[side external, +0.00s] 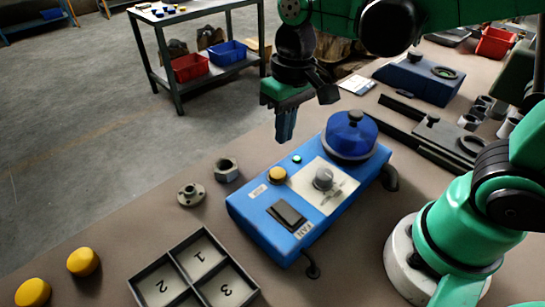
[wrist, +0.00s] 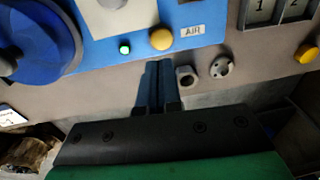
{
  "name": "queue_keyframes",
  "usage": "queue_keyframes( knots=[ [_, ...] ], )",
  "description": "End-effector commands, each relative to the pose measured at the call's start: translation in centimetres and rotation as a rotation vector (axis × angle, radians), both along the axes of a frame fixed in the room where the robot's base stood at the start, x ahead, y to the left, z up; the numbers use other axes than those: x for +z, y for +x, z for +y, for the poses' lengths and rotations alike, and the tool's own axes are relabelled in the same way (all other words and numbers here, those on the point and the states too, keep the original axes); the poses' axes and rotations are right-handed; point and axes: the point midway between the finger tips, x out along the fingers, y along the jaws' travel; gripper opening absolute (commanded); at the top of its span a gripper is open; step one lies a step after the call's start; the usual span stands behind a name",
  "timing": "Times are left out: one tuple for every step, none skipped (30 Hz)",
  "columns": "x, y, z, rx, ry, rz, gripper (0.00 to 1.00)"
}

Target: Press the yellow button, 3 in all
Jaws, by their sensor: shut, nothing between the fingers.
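The yellow button (side external: 277,175) sits on the top of a blue control box (side external: 250,205), close to its far edge, beside a label and a small green light (side external: 296,159). In the wrist view the yellow button (wrist: 162,39) is next to the AIR label (wrist: 192,31). My gripper (side external: 285,138) is shut and empty, pointing down. It hangs above and beyond the box's far edge, apart from the button. In the wrist view its fingertips (wrist: 158,66) lie just below the button in the picture. Whether the button is pressed down cannot be told.
The box also carries a blue dome (side external: 350,132), a grey knob (side external: 323,178) and a black rocker switch (side external: 287,214). A hex nut (side external: 227,169) and a flanged part (side external: 191,194) lie left of it. A numbered tray (side external: 194,277) and two yellow pieces (side external: 83,261) are at the front left.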

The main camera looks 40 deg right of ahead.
Motion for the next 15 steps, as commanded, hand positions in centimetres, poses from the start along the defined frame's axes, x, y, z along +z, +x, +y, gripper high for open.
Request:
queue_keyframes(
  knots=[
    [0.0, 0.0, 0.0, 0.0, 0.0, 0.0, 0.0],
    [0.0, 0.0, 0.0, 0.0, 0.0, 0.0, 0.0],
    [0.0, 0.0, 0.0, 0.001, -0.002, -0.001, 0.0],
    [0.0, 0.0, 0.0, 0.003, -0.007, -0.005, 0.0],
    [0.0, -0.1, 0.0, 0.009, -0.017, -0.012, 0.0],
    [0.0, -0.3, 0.0, 0.021, -0.039, -0.029, 0.0],
    [0.0, -0.4, 0.0, 0.031, -0.062, -0.049, 0.0],
    [0.1, -0.5, 0.0, 0.048, -0.092, -0.073, 0.0],
    [0.2, -0.7, 0.0, 0.075, -0.138, -0.115, 0.0],
    [0.3, -0.8, 0.0, 0.098, -0.176, -0.154, 0.0],
    [0.4, -0.8, 0.0, 0.123, -0.216, -0.196, 0.0],
    [0.7, -0.9, 0.0, 0.16, -0.266, -0.258, 0.0],
    [0.9, -0.9, 0.0, 0.187, -0.301, -0.305, 0.0],
    [1.2, -0.9, 0.0, 0.214, -0.334, -0.351, 0.0],
    [1.6, -0.9, 0.1, 0.252, -0.372, -0.412, 0.0]
  ],
)
